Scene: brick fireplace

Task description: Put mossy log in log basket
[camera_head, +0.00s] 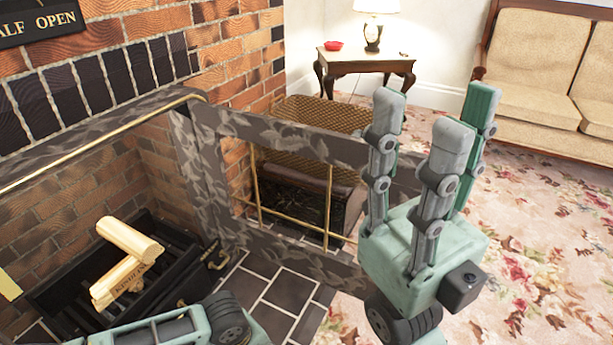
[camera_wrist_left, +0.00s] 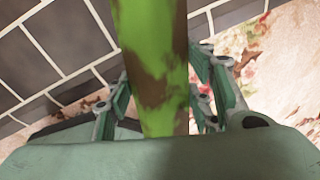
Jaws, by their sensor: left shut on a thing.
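A mossy log (camera_wrist_left: 150,40), bright green with brown patches, runs up the middle of the left wrist view. My left gripper (camera_wrist_left: 162,92) has its fingers on both sides of it and is shut on it. The log's far end is cut off by the frame. In the head view, neither the mossy log nor the left gripper's fingers can be made out. The woven log basket (camera_head: 318,112) stands by the brick wall, partly hidden behind a metal frame. My right gripper (camera_head: 430,115) points up with its fingers apart and empty, to the right of the basket.
The patterned metal frame (camera_head: 290,262) with brass bars stands in front of the basket. Pale logs (camera_head: 128,262) lie on the dark grate at left. A side table (camera_head: 366,64) with a lamp and a sofa (camera_head: 545,60) are behind. Flowered carpet (camera_head: 560,240) is clear at right.

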